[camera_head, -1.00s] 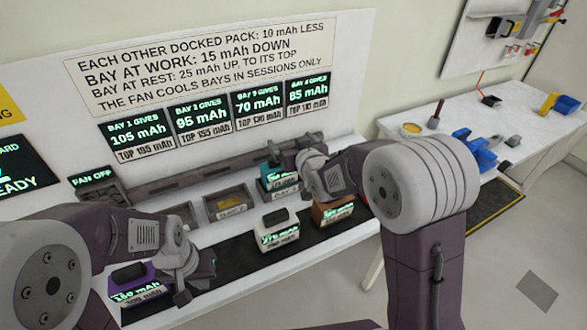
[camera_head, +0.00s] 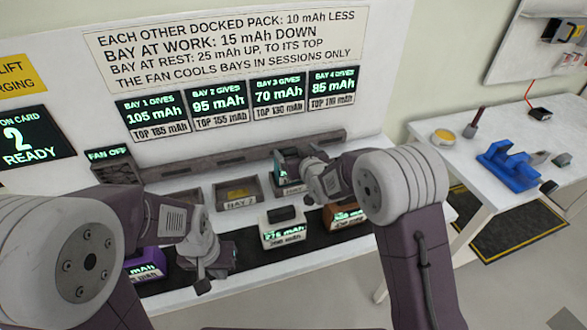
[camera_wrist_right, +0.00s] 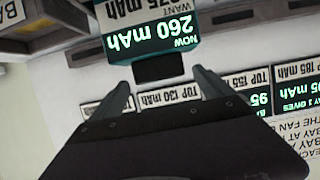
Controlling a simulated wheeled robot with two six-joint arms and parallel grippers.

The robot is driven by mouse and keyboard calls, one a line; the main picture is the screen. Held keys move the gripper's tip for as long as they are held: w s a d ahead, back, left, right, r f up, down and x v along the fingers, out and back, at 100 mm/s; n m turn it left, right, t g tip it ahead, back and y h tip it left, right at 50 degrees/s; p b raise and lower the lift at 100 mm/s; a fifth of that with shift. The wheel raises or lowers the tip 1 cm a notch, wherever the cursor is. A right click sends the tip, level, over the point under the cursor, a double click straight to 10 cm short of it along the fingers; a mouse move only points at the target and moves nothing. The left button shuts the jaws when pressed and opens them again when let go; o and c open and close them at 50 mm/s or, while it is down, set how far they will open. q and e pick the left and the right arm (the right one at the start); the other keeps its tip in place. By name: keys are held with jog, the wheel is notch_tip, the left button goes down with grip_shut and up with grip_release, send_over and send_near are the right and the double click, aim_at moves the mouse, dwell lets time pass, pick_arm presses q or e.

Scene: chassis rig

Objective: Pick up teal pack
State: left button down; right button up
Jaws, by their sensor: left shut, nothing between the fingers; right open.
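The teal pack (camera_head: 281,172) is at bay 3 in the head view, mostly hidden by my right gripper (camera_head: 303,172). In the right wrist view the pack (camera_wrist_right: 150,42) shows upside down, with a lit face reading 260 mAh and a dark handle (camera_wrist_right: 160,68). My right gripper (camera_wrist_right: 163,78) is open, and its two fingers lie to either side of the handle, with gaps visible. My left gripper (camera_head: 208,284) is shut and empty near the front edge of the bench, beside the purple pack (camera_head: 146,262).
A white pack (camera_head: 282,232) and an orange-brown pack (camera_head: 343,217) stand on the dark mat in front of the bays. Bay 2 (camera_head: 238,203) holds no pack. A sign wall with bay displays (camera_head: 218,98) rises behind. A side table (camera_head: 450,165) stands at right.

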jog(key=shift+w+a+f, duration=0.15)
jog(key=shift+w+a, duration=0.05)
jog(key=x, duration=0.4)
jog(key=shift+w+f+p, duration=0.2)
jog(key=shift+f+p, duration=0.2)
jog(key=shift+s+r, duration=0.1)
jog(key=shift+s, duration=0.05)
jog(key=c, duration=0.4)
grip_shut()
